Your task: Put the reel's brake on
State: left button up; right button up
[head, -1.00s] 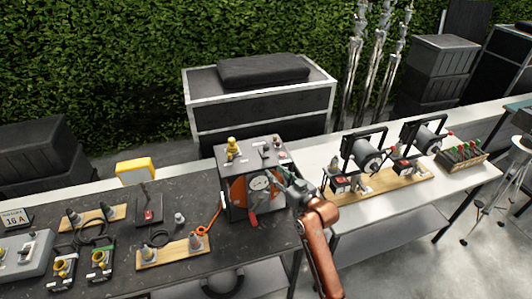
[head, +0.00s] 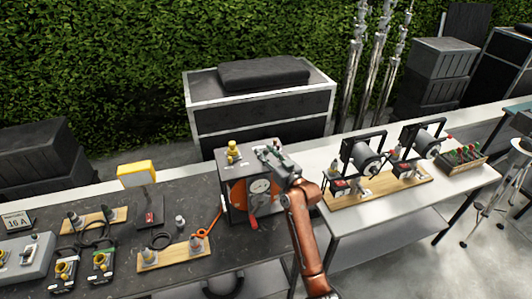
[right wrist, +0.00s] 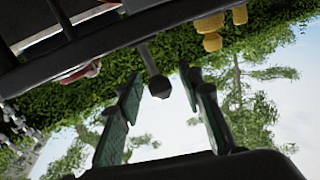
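The reel unit is a grey box (head: 236,170) with an orange drum (head: 238,193), a round pale disc (head: 260,186) and a red handle (head: 253,223) on its front. A yellow fitting (head: 233,151) stands on its top. My right gripper (head: 266,152) is over the right part of the box top and hides some of it. In the right wrist view, its two green-padded fingers (right wrist: 163,75) are apart. A dark knob on a short rod (right wrist: 158,86) shows between or just beyond them; contact cannot be told. My left gripper is not in view.
The box stands on a dark table (head: 190,215) with connectors on wooden boards (head: 175,255), cables and an orange cord (head: 207,222). A black case (head: 262,105) stands behind.

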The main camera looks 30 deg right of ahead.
grip_shut()
dwell(0.6)
